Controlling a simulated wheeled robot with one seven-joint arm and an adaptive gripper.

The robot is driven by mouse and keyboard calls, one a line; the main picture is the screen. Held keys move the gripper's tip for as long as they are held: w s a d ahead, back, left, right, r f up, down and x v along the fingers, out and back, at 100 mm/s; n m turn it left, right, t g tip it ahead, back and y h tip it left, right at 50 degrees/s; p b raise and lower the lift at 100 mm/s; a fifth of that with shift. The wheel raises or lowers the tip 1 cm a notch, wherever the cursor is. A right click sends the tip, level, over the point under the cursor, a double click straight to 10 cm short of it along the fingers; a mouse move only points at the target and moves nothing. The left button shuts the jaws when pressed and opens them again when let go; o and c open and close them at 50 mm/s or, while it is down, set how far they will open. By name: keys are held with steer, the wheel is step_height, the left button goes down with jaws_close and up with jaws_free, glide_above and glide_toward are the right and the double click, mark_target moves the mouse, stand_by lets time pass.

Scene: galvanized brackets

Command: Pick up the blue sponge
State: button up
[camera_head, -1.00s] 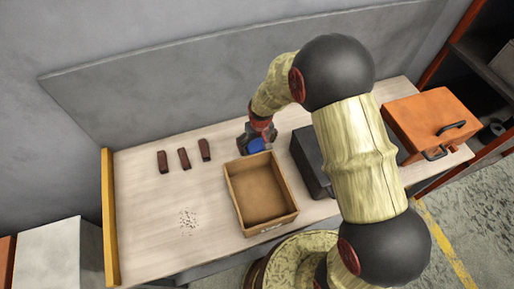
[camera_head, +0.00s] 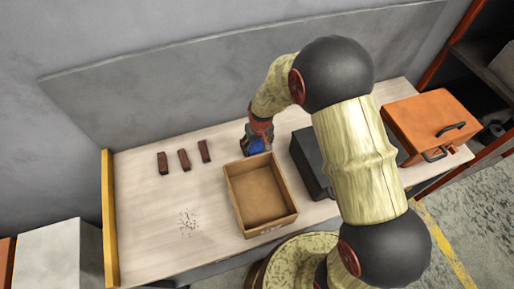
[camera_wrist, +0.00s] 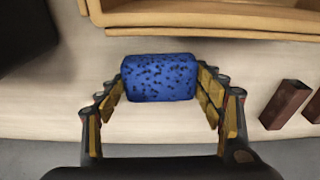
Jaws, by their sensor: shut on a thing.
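The blue sponge (camera_wrist: 160,78) is a dark-speckled block between the two fingers of my gripper (camera_wrist: 161,88) in the wrist view. The fingers are shut on its left and right ends. In the head view my gripper (camera_head: 258,146) is behind the open box, and the sponge (camera_head: 255,147) shows as a small blue patch at its tip. The gripper hides part of the sponge there. I cannot tell whether the sponge touches the table.
An open cardboard box (camera_head: 231,192) stands in front of my gripper. Several brown blocks (camera_head: 184,159) lie to the left, above scattered small bits (camera_head: 187,221). A dark box (camera_head: 306,163) and an orange toolbox (camera_head: 427,112) stand right. The table's left (camera_head: 150,205) is mostly clear.

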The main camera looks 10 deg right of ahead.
mark_target(257, 146)
step_height(257, 146, up, 10)
steer(key=shift+r+p, duration=0.1)
steer(key=shift+p, duration=1.15)
steer(key=o, duration=0.4)
steer(key=shift+c, duration=1)
